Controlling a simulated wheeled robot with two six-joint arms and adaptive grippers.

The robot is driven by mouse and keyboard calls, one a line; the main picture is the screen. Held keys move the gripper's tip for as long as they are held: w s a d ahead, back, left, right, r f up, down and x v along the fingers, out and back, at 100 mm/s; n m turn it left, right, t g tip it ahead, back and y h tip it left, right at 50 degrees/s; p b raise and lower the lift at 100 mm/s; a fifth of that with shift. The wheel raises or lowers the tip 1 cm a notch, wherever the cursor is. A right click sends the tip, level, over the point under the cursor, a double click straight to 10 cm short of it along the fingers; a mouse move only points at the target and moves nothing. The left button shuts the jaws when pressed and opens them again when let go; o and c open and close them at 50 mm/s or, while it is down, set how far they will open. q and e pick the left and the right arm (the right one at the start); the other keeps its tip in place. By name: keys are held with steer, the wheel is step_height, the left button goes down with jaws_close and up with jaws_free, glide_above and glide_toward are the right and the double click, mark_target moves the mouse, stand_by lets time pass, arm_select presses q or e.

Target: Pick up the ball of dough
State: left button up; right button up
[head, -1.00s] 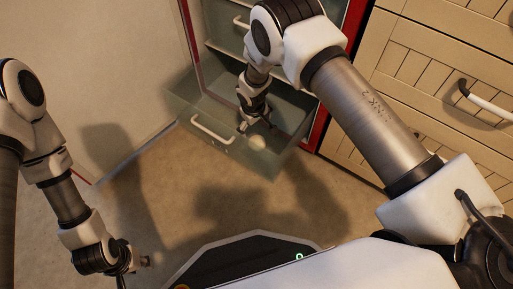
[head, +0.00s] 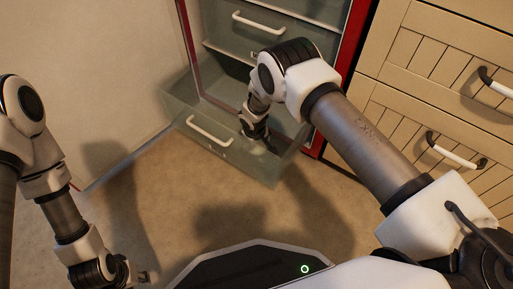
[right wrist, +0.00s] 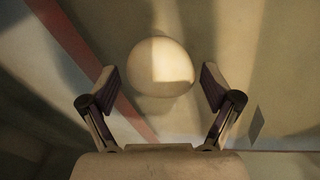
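The ball of dough (right wrist: 160,68) is pale, smooth and round. In the right wrist view it lies just beyond and between the fingertips of my right gripper (right wrist: 159,84). The fingers are spread wide, with a gap on each side of the ball. In the head view my right gripper (head: 270,147) reaches down into an open translucent drawer (head: 232,160), and the ball is hidden there. My left gripper (head: 143,278) hangs low at the left, away from the drawer; its finger opening is too small to make out.
The drawer has a white handle (head: 209,131) at its front. Another closed drawer (head: 265,35) is above it in the red-edged cabinet (head: 353,45). Wooden drawers (head: 440,100) with handles stand at the right. A pale wall is at the left; the floor in front is clear.

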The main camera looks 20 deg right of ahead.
steer(key=c, duration=0.7)
steer(key=shift+o, duration=0.2)
steer(key=shift+r, duration=0.1)
